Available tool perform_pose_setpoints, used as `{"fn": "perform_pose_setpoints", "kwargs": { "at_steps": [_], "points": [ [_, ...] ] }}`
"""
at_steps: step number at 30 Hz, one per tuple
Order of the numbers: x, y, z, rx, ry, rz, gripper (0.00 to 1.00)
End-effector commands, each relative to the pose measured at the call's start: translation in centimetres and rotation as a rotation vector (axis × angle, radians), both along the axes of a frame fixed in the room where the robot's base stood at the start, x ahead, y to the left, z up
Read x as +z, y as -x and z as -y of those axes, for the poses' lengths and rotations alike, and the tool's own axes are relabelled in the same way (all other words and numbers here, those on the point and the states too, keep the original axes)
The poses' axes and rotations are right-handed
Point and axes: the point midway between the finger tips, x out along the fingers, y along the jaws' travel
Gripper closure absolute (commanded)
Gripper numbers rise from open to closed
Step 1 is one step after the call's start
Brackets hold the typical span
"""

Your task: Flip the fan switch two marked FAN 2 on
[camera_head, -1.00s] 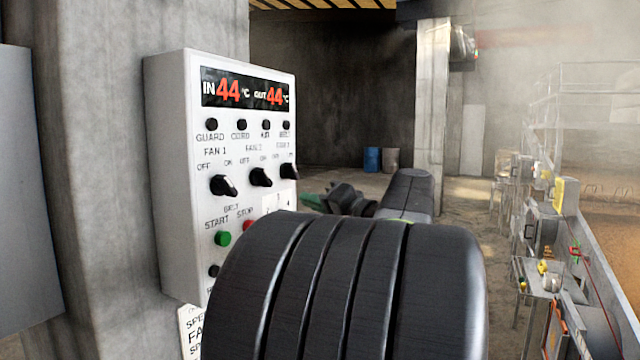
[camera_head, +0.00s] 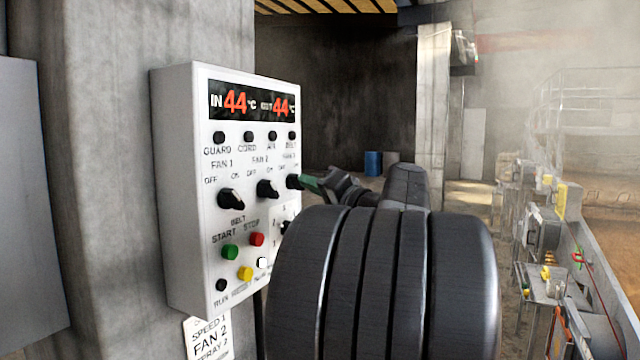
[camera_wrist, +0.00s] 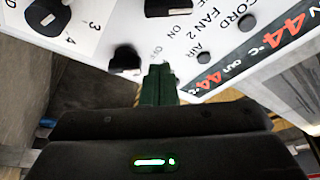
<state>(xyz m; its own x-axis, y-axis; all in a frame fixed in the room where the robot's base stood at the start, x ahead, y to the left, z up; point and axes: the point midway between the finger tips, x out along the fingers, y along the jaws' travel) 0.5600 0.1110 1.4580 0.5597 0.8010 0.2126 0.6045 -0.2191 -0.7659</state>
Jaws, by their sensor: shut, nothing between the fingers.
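The FAN 2 switch (camera_head: 268,189) is the middle of three black knobs in a row on the white control panel (camera_head: 180,200). It shows at the top edge of the wrist view (camera_wrist: 168,7), partly cut off. I cannot clearly tell its setting. My gripper (camera_head: 310,184) has green fingertips, shut and empty, at the panel's right edge beside the right-hand knob (camera_head: 294,181). In the wrist view the fingers (camera_wrist: 158,84) are close to that right-hand knob (camera_wrist: 125,60); I cannot tell whether they touch.
The FAN 1 knob (camera_head: 231,199) is at the left of the row. Below are a green button (camera_head: 230,252), a red button (camera_head: 257,239), a yellow one (camera_head: 245,273) and a dial (camera_wrist: 46,16). A paper sign (camera_head: 209,338) hangs under the panel. My arm covers the lower right.

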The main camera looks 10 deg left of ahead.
Motion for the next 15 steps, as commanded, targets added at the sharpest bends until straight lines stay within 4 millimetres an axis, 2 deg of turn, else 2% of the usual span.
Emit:
{"fn": "perform_pose_setpoints", "kwargs": {
  "at_steps": [1,7,15],
  "points": [
    [0.7,-0.6,-1.0,0.005,0.000,-0.002,1.00],
    [1.6,-3.0,-4.5,0.005,0.000,-0.002,1.00],
    [-0.8,-0.7,-5.1,0.000,-0.001,-0.002,1.00]
  ]
}}
